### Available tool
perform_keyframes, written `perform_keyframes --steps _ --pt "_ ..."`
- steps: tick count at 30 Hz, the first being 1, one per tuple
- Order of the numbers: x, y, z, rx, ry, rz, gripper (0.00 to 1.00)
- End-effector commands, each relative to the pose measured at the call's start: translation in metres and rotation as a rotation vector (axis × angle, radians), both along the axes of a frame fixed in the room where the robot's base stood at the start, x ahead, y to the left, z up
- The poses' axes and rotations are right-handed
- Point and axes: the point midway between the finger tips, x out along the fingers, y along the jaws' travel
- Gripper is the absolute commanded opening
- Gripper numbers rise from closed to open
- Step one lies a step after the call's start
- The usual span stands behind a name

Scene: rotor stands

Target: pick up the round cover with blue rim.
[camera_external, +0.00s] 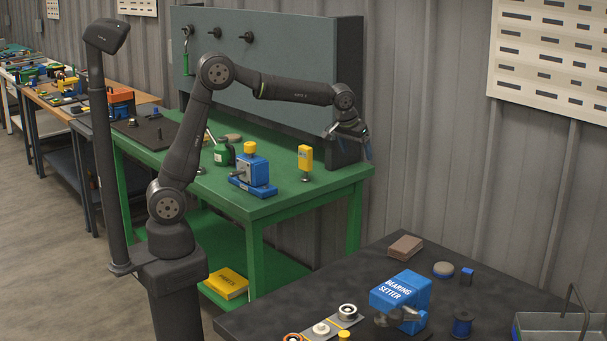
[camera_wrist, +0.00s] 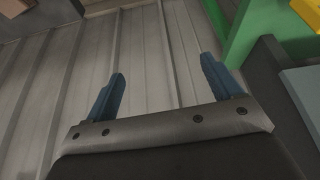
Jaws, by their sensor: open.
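A small round disc (camera_external: 443,269) with a greyish-brown top and what looks like a bluish rim lies on the dark table at the lower right of the external view. It is too small there for me to be sure it is the round cover with blue rim. My gripper (camera_external: 350,143) is raised near the right end of the green workbench, well away from the disc. In the wrist view my gripper (camera_wrist: 163,70) has its two blue fingers wide apart with nothing between them. No disc shows in the wrist view.
The dark table (camera_external: 270,311) also holds a brown block (camera_external: 405,247), a blue bearing setter (camera_external: 400,291), a blue spool (camera_external: 462,323), a strip with round parts (camera_external: 334,322) and a handled tray (camera_external: 540,321). The green workbench (camera_external: 285,205) stands behind. A corrugated wall (camera_wrist: 150,60) fills much of the wrist view.

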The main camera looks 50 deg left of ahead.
Motion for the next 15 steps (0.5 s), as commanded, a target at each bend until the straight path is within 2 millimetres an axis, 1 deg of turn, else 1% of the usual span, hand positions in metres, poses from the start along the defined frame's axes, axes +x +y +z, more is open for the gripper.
perform_keyframes --steps 2,5,8,9,11,12,14,15 --pt "0.0 -0.004 -0.001 0.0 0.002 -0.014 0.84" --pt "0.001 -0.028 -0.003 0.004 0.014 -0.097 0.84" --pt "-0.001 -0.076 -0.01 0.011 0.035 -0.272 0.84" --pt "-0.003 -0.101 -0.012 0.013 0.043 -0.365 0.84" --pt "-0.009 -0.141 -0.017 0.016 0.053 -0.516 0.84" --pt "-0.015 -0.168 -0.021 0.018 0.057 -0.62 0.84" --pt "-0.025 -0.207 -0.026 0.018 0.058 -0.774 0.84" --pt "-0.033 -0.233 -0.029 0.018 0.057 -0.874 0.84"
